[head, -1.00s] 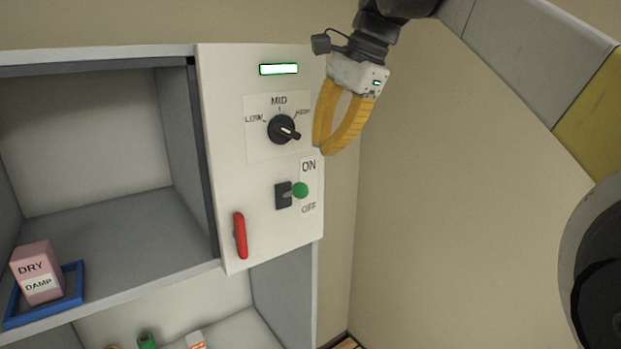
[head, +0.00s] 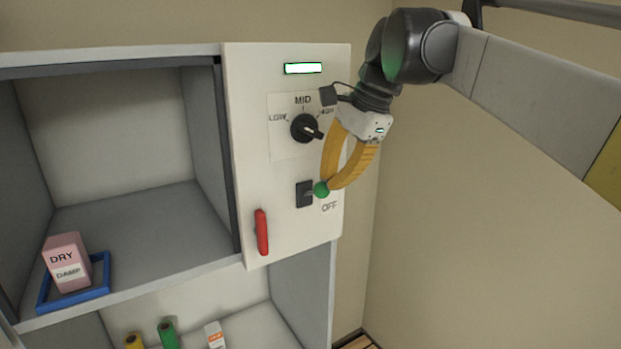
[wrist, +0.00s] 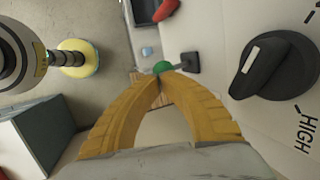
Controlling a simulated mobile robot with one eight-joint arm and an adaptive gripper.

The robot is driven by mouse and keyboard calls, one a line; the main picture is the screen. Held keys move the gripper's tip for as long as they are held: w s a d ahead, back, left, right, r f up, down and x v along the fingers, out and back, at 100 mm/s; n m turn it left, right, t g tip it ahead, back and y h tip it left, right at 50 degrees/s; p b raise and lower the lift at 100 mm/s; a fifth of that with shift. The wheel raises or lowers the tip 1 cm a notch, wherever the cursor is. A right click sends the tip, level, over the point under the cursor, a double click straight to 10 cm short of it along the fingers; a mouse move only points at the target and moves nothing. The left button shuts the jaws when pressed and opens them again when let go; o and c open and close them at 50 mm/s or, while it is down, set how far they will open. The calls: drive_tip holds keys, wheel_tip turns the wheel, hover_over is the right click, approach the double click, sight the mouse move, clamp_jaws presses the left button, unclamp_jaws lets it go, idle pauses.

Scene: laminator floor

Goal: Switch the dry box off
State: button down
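The dry box control panel (head: 285,220) shows in the head view. Its switch is a lever with a green knob (head: 321,189) on a black base (head: 304,195), beside a visible OFF label. The knob points out and slightly up from the base. My gripper (head: 328,181) has its yellow fingertips together at the upper side of the knob, and its fingers hide the ON label. In the wrist view the green knob (wrist: 162,68) lies just beyond the closed tips (wrist: 159,80), not between them. I cannot tell whether they touch. The indicator light (head: 303,68) is lit whitish green.
A black dial (head: 304,128) sits above the switch, its pointer toward HIGH. A red handle (head: 262,232) stands below left. The wall right of the panel is clear.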

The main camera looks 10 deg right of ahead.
drive_tip(key=shift+s+d+f+t+b, duration=0.15)
drive_tip(key=shift+s+f+t+b, duration=0.2)
drive_tip(key=shift+t+b, duration=0.1)
drive_tip(key=shift+f+y+b, duration=0.25)
drive_tip(key=shift+y+b, duration=0.05)
wheel_tip(320, 180, down, 8)
drive_tip(key=s+n+t+y+b, duration=0.1)
drive_tip(key=t+y+b, duration=0.1)
drive_tip(key=t+b, duration=0.5)
drive_tip(key=b, duration=0.3)
drive_tip(key=shift+d+f+t+y, duration=0.15)
drive_tip(key=shift+t+y, duration=0.2)
drive_tip(key=shift+y, duration=0.05)
drive_tip(key=shift+r+p, duration=0.75)
drive_tip(key=shift+r, duration=0.05)
